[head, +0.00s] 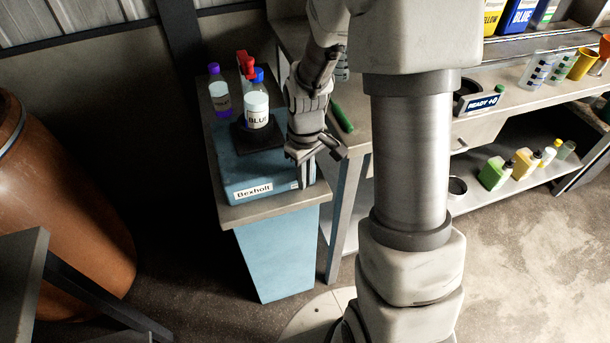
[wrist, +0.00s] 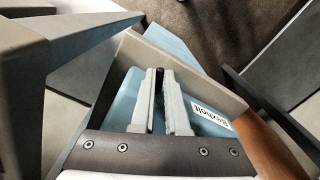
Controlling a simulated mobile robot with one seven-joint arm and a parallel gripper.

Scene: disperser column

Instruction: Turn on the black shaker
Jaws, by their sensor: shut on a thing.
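The shaker is a blue box (head: 249,173) with a black top plate (head: 243,138) and a white "Bexholt" label on its front; its blue body also shows in the wrist view (wrist: 119,108). My gripper (head: 305,182) points down at the shaker's front right corner. In the wrist view my gripper's fingers (wrist: 160,75) are close together, with a small dark part (wrist: 160,78) between their tips. The fingers hide most of this part, and I cannot tell whether the shaker is running.
A purple-capped bottle (head: 219,92) and a red-topped bottle stand behind the shaker. A green object (head: 342,118) lies on the bench to the right. A large orange barrel (head: 60,210) stands at left. The floor at lower right is clear.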

